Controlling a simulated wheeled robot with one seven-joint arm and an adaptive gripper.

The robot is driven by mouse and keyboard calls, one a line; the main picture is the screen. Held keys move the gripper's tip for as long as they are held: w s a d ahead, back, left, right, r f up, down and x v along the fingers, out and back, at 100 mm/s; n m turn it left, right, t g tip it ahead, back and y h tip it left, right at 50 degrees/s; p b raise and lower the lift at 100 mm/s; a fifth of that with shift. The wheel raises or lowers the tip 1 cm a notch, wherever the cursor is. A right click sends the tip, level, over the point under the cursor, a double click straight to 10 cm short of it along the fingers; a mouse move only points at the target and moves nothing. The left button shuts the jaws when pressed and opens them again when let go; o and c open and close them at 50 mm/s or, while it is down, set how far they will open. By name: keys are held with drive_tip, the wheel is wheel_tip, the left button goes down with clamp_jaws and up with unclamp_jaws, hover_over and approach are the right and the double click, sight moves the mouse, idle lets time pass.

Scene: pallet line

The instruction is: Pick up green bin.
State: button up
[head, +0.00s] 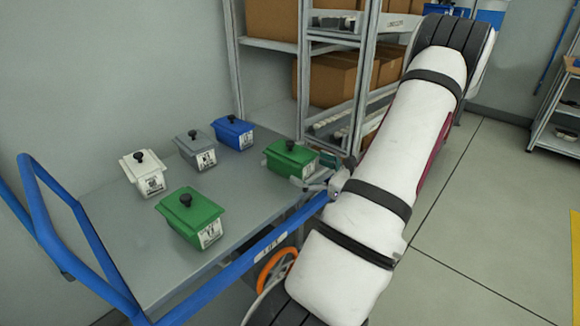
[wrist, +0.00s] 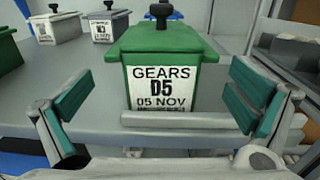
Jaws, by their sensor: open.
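A green bin (head: 290,157) with a black knob stands at the right end of the grey cart top. In the wrist view this green bin (wrist: 160,75) is centred, with a label reading GEARS D5 05 NOV facing me. My gripper (wrist: 160,112) is open, its teal-padded fingers apart to the left and right in front of the bin. In the head view my gripper (head: 318,180) is beside the bin's right side, partly hidden by my arm. A second green bin (head: 190,216) stands at the front of the cart top.
A white bin (head: 143,172), a grey bin (head: 195,149) and a blue bin (head: 233,132) stand on the same cart (head: 100,225). The cart has a blue handle and front rail (head: 232,262). A shelf rack (head: 358,85) with boxes stands behind.

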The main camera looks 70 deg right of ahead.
sight(294, 160)
drive_tip(key=shift+x, duration=2.65)
drive_tip(key=c, duration=2)
drive_tip(key=shift+r, duration=0.2)
